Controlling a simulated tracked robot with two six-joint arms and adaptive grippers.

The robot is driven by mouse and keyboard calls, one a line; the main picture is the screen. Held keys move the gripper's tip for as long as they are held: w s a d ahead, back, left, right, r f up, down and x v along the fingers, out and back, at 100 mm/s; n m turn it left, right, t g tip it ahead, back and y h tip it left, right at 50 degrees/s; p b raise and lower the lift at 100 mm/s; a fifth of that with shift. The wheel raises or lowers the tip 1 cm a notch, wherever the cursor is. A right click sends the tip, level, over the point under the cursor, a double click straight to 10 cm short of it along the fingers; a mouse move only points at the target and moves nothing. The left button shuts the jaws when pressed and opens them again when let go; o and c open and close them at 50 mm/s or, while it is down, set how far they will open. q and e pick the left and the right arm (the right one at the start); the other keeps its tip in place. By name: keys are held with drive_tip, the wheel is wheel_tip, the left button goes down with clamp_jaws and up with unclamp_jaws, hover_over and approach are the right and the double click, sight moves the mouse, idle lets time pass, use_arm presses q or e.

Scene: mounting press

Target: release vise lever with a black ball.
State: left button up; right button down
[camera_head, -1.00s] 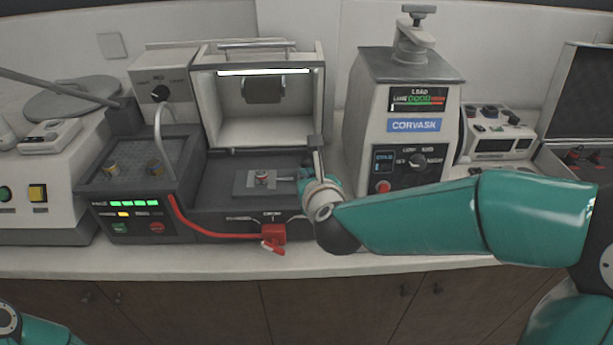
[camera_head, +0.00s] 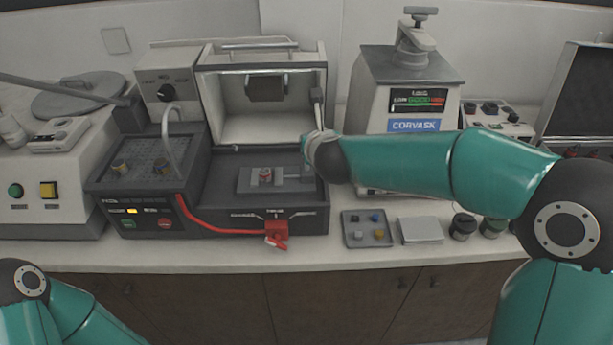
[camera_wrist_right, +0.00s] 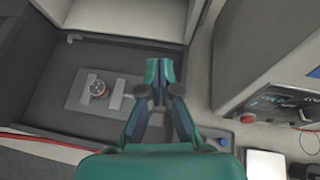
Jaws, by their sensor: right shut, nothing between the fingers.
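The small grey vise (camera_head: 250,180) holds a round, red-and-metal piece (camera_head: 265,174) on the dark bed of the press; it also shows in the wrist view (camera_wrist_right: 77,92). I cannot make out a lever with a black ball; the area at the vise's right end is partly covered by my right arm. My right gripper (camera_wrist_right: 160,68) is shut and empty, to the right of the vise in the wrist view. In the head view its fingers are hidden behind my wrist. My left gripper is out of view.
A hood (camera_head: 262,55) stands open behind the vise. A red clip (camera_head: 277,232) with a cable hangs on the front. A tray of small blocks (camera_head: 347,227), a light box (camera_head: 422,230) and dark jars (camera_head: 463,226) stand right. The load unit (camera_head: 412,75) stands behind my arm.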

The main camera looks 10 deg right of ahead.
drive_tip(key=shift+w+d, duration=0.15)
drive_tip(key=shift+w, duration=0.5)
drive_tip(key=shift+w+d, duration=0.15)
drive_tip(key=shift+w, duration=0.45)
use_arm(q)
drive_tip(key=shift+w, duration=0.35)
use_arm(e)
drive_tip(key=shift+w+d+f, duration=0.1)
drive_tip(key=shift+w, duration=0.5)
drive_tip(key=shift+w+d+f, duration=0.1)
drive_tip(key=shift+w, duration=0.45)
drive_tip(key=shift+w+a, duration=0.1)
